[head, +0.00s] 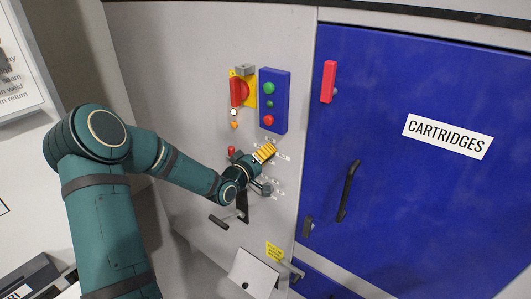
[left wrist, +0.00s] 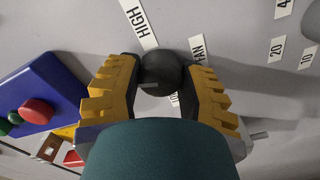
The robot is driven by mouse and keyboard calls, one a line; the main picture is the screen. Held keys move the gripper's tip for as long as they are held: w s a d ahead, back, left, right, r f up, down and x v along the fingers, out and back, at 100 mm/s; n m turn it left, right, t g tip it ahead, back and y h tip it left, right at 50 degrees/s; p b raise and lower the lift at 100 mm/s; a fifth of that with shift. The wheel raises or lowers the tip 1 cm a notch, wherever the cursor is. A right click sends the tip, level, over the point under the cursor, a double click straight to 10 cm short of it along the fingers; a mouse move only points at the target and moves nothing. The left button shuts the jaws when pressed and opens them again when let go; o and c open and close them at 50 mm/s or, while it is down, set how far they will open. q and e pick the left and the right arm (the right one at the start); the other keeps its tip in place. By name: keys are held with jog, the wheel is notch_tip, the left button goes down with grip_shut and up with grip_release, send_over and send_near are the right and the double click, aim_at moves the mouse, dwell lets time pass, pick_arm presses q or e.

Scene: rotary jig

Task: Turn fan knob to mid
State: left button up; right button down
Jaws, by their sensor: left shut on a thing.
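The fan knob (left wrist: 163,72) is a round dark knob on the grey panel, seen in the left wrist view beside the labels FAN (left wrist: 198,50) and HIGH (left wrist: 139,20). My left gripper (left wrist: 160,78) has its two yellow ridged fingers on either side of the knob, shut on it. Another label below the knob is mostly hidden. Which way the knob points cannot be told. In the head view my left gripper (head: 265,153) is at the panel and hides the knob. My right gripper is not in view.
A blue button box (head: 274,101) and a red-and-yellow switch (head: 239,91) sit above the gripper. A dark-handled lever (head: 243,206) and a small knob (head: 265,189) lie just below. The blue cabinet door (head: 420,210) with a black handle (head: 347,191) is to the right.

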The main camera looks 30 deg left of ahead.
pick_arm(q)
jog(key=shift+w+a+r+n+p, duration=0.15)
jog(key=shift+n+p, duration=0.1)
jog(key=shift+n, duration=0.4)
jog(key=shift+s+r+n+p, duration=0.1)
jog(key=shift+r+n+p, duration=0.1)
jog(key=shift+n, duration=0.75)
jog(key=o, duration=0.9)
jog(key=shift+c, duration=0.2)
jog(key=o, duration=0.3)
jog(key=shift+f, duration=0.1)
jog(key=shift+o, duration=0.2)
jog(key=shift+f, duration=0.15)
jog(key=s, duration=1.2)
jog(key=shift+a, duration=0.45)
